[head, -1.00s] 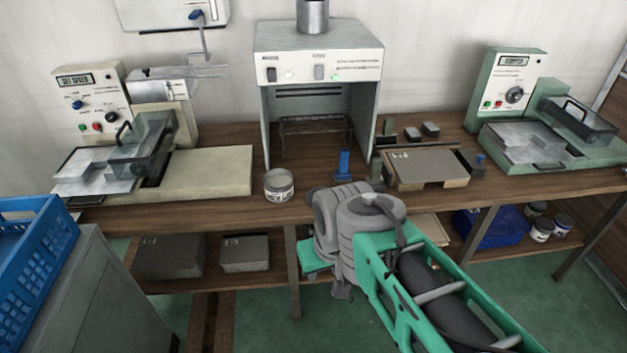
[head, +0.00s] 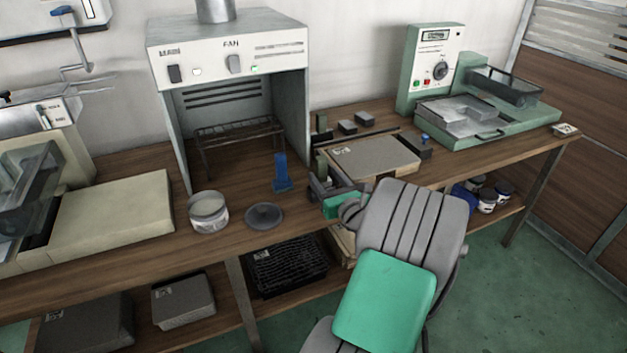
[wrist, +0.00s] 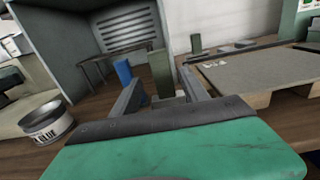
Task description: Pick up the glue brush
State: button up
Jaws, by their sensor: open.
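A blue upright piece with a wider foot (head: 282,172) stands on the bench in front of the fan hood. It may be the glue brush, but I see no bristles, so I cannot tell. It also shows in the wrist view (wrist: 122,73), just left of my left finger. My gripper (head: 325,182) is open and empty, low over the bench to the right of the blue piece. In the wrist view my fingers (wrist: 160,78) point at an olive-green upright block (wrist: 161,70), which shows between them, apparently beyond the tips.
An open glue tin (head: 208,213) and a flat round grey disc (head: 264,216) sit near the bench's front edge. The fan hood (head: 228,45) stands behind. A grey board on a wooden base (head: 375,158) lies right of my gripper.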

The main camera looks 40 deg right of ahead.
aim_at(317, 162)
jog(key=x, duration=0.7)
jog(key=shift+s+d+r, duration=0.1)
jog(key=shift+d+r, duration=0.1)
jog(key=shift+d, duration=0.05)
grip_shut()
